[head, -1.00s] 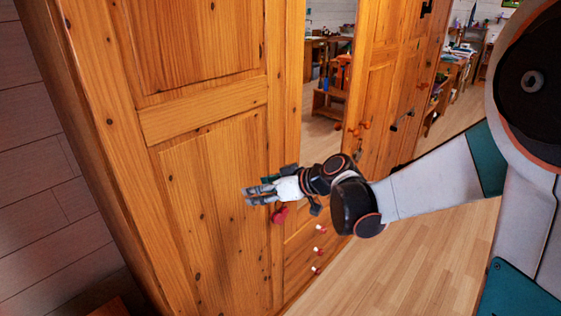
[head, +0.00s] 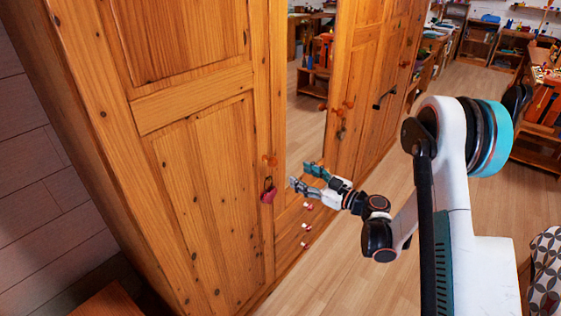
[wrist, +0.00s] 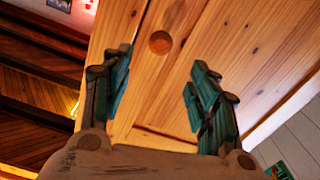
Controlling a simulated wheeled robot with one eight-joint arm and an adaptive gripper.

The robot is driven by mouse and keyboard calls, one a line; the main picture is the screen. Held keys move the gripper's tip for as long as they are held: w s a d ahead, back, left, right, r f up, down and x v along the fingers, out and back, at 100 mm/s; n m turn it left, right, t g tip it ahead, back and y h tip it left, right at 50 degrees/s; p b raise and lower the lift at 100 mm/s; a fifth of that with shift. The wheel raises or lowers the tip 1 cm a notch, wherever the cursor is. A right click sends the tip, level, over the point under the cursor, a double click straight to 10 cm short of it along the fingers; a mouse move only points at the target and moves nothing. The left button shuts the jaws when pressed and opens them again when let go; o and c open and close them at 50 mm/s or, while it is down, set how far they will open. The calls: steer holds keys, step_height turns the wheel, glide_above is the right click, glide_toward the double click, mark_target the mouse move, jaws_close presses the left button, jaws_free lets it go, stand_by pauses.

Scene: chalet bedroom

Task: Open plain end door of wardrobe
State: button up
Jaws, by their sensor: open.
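The wardrobe's plain end door (head: 205,175) is a panelled pine door at the left, and it looks shut. Its round wooden knob (head: 270,159) is on its right edge, with a dark red hanging ornament (head: 268,191) just below. My gripper (head: 302,177) is open and empty, to the right of the knob and apart from it, in front of the mirror door's lower part. In the wrist view the knob (wrist: 160,42) shows beyond and between the spread fingertips (wrist: 162,65), against the pine door (wrist: 215,45).
A mirror (head: 308,100) fills the middle door and reflects the room. Several red and white drawer knobs (head: 307,207) lie below my gripper. More wardrobe doors with knobs (head: 349,104) and a dark handle (head: 385,97) stand beyond. The floor (head: 340,270) in front is clear. A patterned seat (head: 546,265) is at the right.

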mark_target(276, 163)
steer(key=b+x, duration=0.2)
steer(key=x, duration=1.1)
steer(key=shift+w+a, duration=0.15)
steer(key=shift+a, duration=0.1)
jaws_close()
steer(key=shift+d, duration=0.15)
